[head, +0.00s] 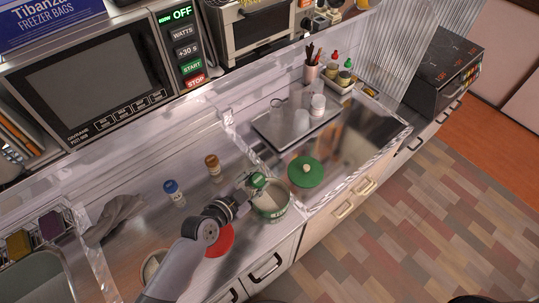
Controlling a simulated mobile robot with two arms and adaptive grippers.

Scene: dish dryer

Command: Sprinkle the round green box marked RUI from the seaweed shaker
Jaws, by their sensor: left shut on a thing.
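The round green box (273,214) stands open on the counter by the sink, with pale contents inside and white letters on its side too small to read surely. My left gripper (250,186) is shut on a small green-ended shaker (259,180), which I take as the seaweed shaker. The shaker is over the box's far left rim and looks tilted; the gripper hides part of it. A green lid with a pale knob (305,172) lies apart, right of the box at the sink's edge. My right gripper is not in view.
A blue-capped shaker (174,193) and a brown-capped shaker (213,168) stand left of the box. A red disc (219,241) and a pale bowl (155,264) lie nearer the counter's front. A grey cloth (115,218) lies at left. Glasses stand on a tray (268,133) over the sink.

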